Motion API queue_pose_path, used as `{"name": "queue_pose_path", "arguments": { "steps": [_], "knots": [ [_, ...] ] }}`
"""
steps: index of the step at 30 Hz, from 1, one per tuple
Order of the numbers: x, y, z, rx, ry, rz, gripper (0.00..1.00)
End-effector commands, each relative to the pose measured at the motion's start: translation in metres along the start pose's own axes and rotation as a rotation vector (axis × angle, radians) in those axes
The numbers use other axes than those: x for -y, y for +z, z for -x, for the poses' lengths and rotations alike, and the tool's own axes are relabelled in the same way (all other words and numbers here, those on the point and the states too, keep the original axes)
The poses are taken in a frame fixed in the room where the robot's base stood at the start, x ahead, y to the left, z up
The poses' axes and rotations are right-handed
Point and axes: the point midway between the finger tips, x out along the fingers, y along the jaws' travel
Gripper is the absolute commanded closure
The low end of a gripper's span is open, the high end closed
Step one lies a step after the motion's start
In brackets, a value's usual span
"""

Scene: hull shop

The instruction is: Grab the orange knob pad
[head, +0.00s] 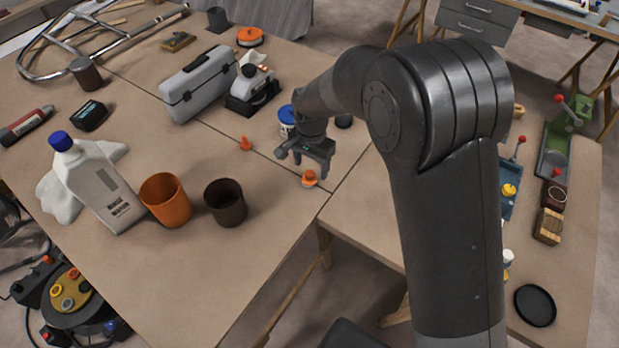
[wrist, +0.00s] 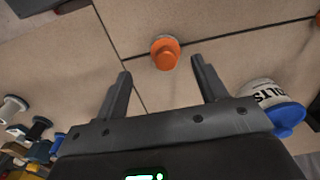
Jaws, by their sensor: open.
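The orange knob pad (head: 310,179) sits on the brown table close to a seam, a small orange knob on a paler round base. In the wrist view the orange knob pad (wrist: 165,52) shows just past the fingertips, between their lines. My gripper (head: 303,164) is open and empty, pointing down above and slightly behind the knob pad in the head view. Its two fingers also show in the wrist view (wrist: 161,68), spread apart and not touching the knob pad.
A blue-lidded bolts tub (wrist: 272,106) stands close beside my gripper. Another small orange cone-shaped piece (head: 246,144) is to the left. An orange cup (head: 165,200), a dark cup (head: 225,203) and a grey toolbox (head: 198,85) stand farther off. Table around the knob pad is clear.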

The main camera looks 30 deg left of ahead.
Motion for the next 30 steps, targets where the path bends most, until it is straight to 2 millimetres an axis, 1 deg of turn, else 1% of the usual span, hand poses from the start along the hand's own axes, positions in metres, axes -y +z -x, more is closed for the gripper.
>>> {"name": "queue_pose_path", "arguments": {
  "steps": [7, 12, 16, 23, 30],
  "knots": [
    [0.002, -0.001, -0.015, 0.0, 0.001, 0.0, 0.35],
    [0.007, -0.003, -0.038, 0.001, 0.002, 0.001, 0.35],
    [0.007, -0.004, -0.055, 0.001, 0.001, 0.0, 0.35],
    [0.007, -0.004, -0.057, -0.001, -0.001, 0.001, 0.35],
    [0.007, -0.004, -0.057, -0.001, -0.001, 0.001, 0.53]
  ]
}}
